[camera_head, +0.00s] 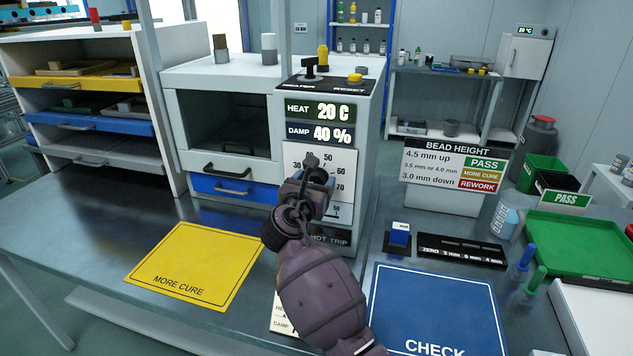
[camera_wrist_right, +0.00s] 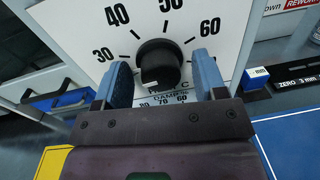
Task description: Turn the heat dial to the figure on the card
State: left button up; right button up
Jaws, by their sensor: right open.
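The heat dial (camera_wrist_right: 158,58) is a round black knob on a white scale plate (camera_wrist_right: 110,40), with figures from 30 to 70 in sight. A small pale mark shows at its lower edge. My right gripper (camera_head: 311,176) is open in front of the panel. In the right wrist view its blue fingers (camera_wrist_right: 163,76) stand on either side of the dial, with gaps visible. In the head view the gripper hides the dial. The heat display (camera_head: 327,112) reads 20 C. A cream card (camera_head: 281,320) with heat and damp lines lies partly behind my right arm; its figures are hidden. My left gripper is out of view.
The damp display (camera_head: 320,134) reads 40 %. A second scale sits below the heat dial, mostly hidden. A yellow MORE CURE mat (camera_head: 195,265) lies left and a blue CHECK mat (camera_head: 435,300) right. A blue block (camera_head: 400,235) and green tray (camera_head: 580,248) stand further right.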

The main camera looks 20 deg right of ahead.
jog(key=shift+c, duration=0.6)
jog(key=c, duration=0.8)
jog(key=shift+r, duration=0.1)
